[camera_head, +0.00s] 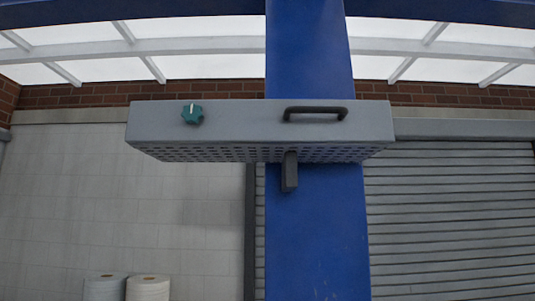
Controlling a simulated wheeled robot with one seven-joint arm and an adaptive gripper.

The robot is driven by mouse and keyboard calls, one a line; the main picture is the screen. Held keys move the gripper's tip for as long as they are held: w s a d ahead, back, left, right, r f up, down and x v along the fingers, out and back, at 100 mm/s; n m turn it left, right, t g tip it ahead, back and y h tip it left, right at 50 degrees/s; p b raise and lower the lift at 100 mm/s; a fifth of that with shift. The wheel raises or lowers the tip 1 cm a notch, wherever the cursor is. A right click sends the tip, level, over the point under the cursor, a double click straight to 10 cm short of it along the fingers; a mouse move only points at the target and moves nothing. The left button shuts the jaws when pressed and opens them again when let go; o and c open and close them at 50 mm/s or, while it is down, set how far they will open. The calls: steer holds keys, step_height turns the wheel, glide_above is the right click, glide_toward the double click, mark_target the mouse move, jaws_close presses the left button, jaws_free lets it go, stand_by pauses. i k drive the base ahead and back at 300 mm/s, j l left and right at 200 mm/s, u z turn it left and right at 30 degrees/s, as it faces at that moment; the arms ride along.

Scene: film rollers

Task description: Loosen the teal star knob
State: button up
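The teal star knob (192,114) sits on the left part of the front face of a grey box-like housing (240,122). A pale line shows on the upper part of the knob. The knob appears to be flush against the face, with nothing touching it. My gripper is not visible in this view.
The housing is in front of a blue column (318,230). A dark handle (315,112) is on its front face at right, and a dark block (290,172) hangs below its perforated underside. Two pale rolls (147,289) stand at lower left. A grey shutter (450,215) is at right.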

mark_target(192, 113)
steer(key=i+l, duration=0.25)
steer(key=i, duration=0.25)
steer(key=i+l, duration=0.2)
steer(key=i, duration=0.3)
